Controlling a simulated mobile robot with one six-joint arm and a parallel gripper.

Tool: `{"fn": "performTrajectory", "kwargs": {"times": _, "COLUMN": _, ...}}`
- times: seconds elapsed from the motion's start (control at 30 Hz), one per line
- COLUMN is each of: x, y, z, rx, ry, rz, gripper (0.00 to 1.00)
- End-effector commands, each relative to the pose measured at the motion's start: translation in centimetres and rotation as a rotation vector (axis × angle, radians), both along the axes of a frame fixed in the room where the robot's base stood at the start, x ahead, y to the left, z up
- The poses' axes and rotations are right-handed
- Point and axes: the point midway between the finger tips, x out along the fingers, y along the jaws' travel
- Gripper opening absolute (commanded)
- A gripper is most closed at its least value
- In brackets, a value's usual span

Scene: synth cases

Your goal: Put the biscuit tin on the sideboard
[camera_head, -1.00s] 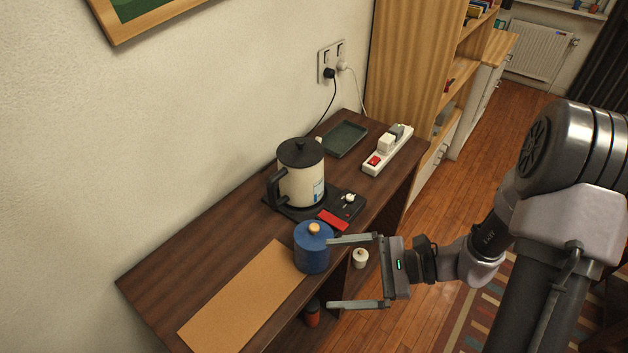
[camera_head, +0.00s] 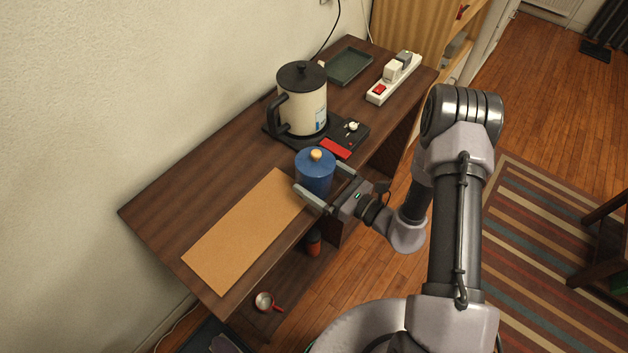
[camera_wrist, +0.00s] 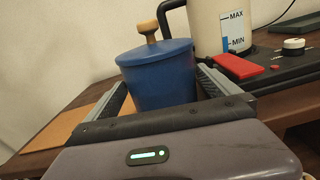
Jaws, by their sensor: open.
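The biscuit tin, a blue canister (camera_head: 315,180) with a wooden knob, stands upright on the dark wooden top (camera_head: 172,205), near its front edge. My gripper (camera_head: 318,175) is open, with one finger on each side of the tin. The tin also shows between the fingers in the wrist view (camera_wrist: 160,82), its lower part hidden by my gripper. I cannot tell whether either finger touches it. I cannot tell for sure whether this dark wooden furniture is the sideboard.
A tan mat (camera_head: 240,235) lies left of the tin. A cream kettle (camera_head: 303,108) on a black base with a red piece (camera_head: 335,149) stands behind it. A green tray (camera_head: 348,67) and power strip (camera_head: 394,78) lie farther back. A red-handled cup (camera_head: 264,302) is below.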

Motion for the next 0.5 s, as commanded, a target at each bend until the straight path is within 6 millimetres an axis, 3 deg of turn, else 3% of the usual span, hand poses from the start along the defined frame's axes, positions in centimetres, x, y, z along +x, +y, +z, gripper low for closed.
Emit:
{"fn": "performTrajectory", "kwargs": {"times": 0.2, "x": 2.6, "y": 3.1, "z": -0.1, "rx": -0.001, "ry": -0.002, "rz": 0.004, "gripper": 1.00}}
{"fn": "performTrajectory", "kwargs": {"times": 0.47, "x": 3.0, "y": 3.4, "z": 0.1, "rx": 0.000, "ry": 0.000, "rz": 0.002, "gripper": 1.00}}
{"fn": "performTrajectory", "kwargs": {"times": 0.5, "x": 3.0, "y": 3.4, "z": 0.1, "rx": 0.000, "ry": 0.000, "rz": 0.002, "gripper": 0.92}}
